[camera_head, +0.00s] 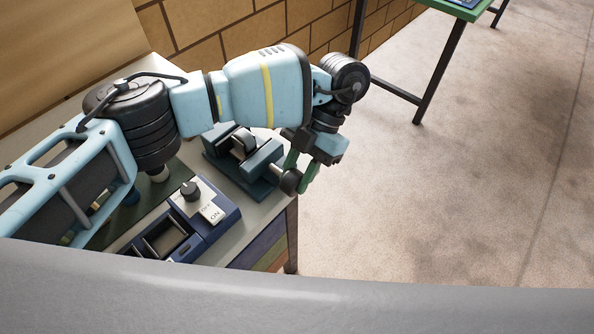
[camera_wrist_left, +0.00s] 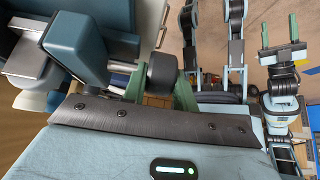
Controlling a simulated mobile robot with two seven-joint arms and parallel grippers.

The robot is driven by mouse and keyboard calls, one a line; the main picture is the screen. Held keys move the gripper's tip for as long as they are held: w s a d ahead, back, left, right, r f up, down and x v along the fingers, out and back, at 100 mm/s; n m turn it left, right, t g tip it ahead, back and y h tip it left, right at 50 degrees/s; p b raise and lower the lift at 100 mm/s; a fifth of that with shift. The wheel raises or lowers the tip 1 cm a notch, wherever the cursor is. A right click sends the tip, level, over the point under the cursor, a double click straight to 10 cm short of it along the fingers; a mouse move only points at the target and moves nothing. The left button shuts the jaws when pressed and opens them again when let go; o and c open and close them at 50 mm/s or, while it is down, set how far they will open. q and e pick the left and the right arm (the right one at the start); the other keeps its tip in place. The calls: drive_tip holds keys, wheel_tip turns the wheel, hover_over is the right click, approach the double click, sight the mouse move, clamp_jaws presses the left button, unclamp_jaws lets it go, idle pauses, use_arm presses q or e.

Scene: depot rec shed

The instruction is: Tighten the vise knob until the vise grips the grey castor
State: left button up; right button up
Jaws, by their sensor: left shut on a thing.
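The teal vise (camera_head: 262,163) stands near the right end of the bench, and part of it shows large at the left of the wrist view (camera_wrist_left: 75,45). The grey castor (camera_head: 242,144) sits between its jaws; I cannot tell whether both jaws touch it. The black vise knob (camera_head: 290,181) is on the vise's right end. My left gripper (camera_head: 298,176) is shut on the knob, with its green fingers on either side, as the wrist view also shows for the knob (camera_wrist_left: 162,70). My right gripper (camera_wrist_left: 280,52) shows in the wrist view only, open and empty.
A blue control box (camera_head: 222,221) with a black dial (camera_head: 190,191) and an ON plate (camera_head: 212,213) stands in front of the vise. My left arm hides part of the bench and green mat. A green-topped table (camera_head: 455,9) stands far off; the floor at right is clear.

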use_arm(q)
drive_tip(key=o, duration=1)
drive_tip(key=shift+b+v, duration=0.45)
drive_tip(key=shift+v, duration=3.5)
